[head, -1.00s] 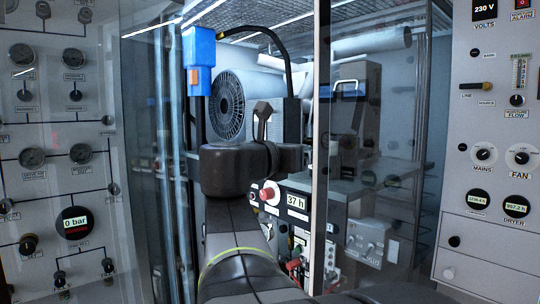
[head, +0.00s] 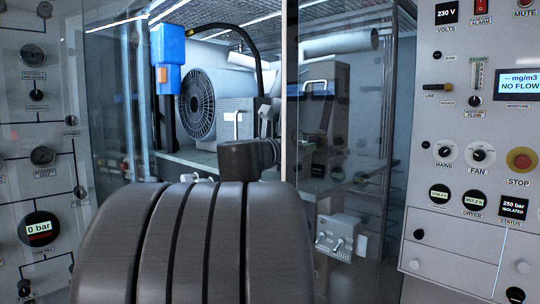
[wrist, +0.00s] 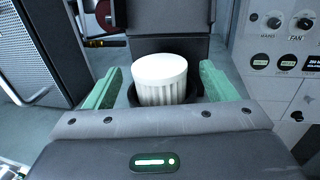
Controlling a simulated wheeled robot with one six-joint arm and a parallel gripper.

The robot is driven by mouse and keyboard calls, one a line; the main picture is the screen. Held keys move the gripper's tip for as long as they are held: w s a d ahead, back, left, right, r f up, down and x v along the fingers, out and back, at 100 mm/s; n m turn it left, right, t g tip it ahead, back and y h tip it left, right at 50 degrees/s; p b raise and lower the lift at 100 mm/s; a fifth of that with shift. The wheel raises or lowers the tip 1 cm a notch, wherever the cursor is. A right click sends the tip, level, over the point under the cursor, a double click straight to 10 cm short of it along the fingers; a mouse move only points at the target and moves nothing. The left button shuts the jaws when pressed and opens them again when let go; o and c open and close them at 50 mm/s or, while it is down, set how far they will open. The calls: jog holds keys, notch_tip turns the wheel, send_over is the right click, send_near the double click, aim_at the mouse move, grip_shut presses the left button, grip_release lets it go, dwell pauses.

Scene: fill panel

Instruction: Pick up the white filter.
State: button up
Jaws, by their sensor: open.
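The white filter (wrist: 160,80) shows in the wrist view as a ribbed white cylinder with a smooth, rounded top. It stands upright in a dark round seat (wrist: 132,95), and its lower end is hidden. My gripper (wrist: 163,70) is open, with one green-padded finger to the left of the filter and the other to the right. A gap shows on each side, and neither pad appears to touch it. In the head view I cannot make out the filter or the fingers behind my arm.
A control panel (head: 465,135) with dials and a red stop button stands at the right. A glass partition (head: 345,130) stands right of my arm. A blue unit (head: 168,60) and a round fan grille (head: 197,103) are behind. A gauge panel (head: 40,120) is at the left.

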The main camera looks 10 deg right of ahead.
jog(key=x, duration=0.2)
jog(key=shift+w+d, duration=0.2)
jog(key=shift+w, duration=0.05)
jog(key=shift+s, duration=0.1)
jog(key=shift+c, duration=0.9)
jog(key=c, duration=0.9)
